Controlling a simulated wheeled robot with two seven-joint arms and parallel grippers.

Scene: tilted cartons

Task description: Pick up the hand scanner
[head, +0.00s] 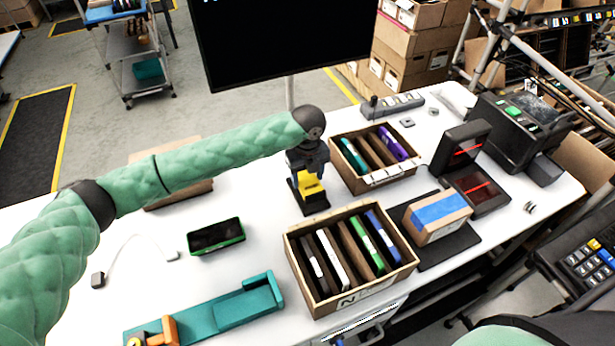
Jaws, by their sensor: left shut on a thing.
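The hand scanner (310,186), yellow and black, is upright on the white table, left of the back carton. Its lower part meets a black base, and I cannot tell whether it is clear of it. My left gripper (309,170) comes down from above and is shut on the scanner's upper part, hiding much of it. My right gripper is not in view; only a bit of my right arm's green sleeve shows at the bottom right edge.
Two tilted cartons, back (372,183) and front (295,268), hold upright items close right of the scanner. A blue-taped box (436,216) and red-lit scanner unit (478,192) stand farther right.

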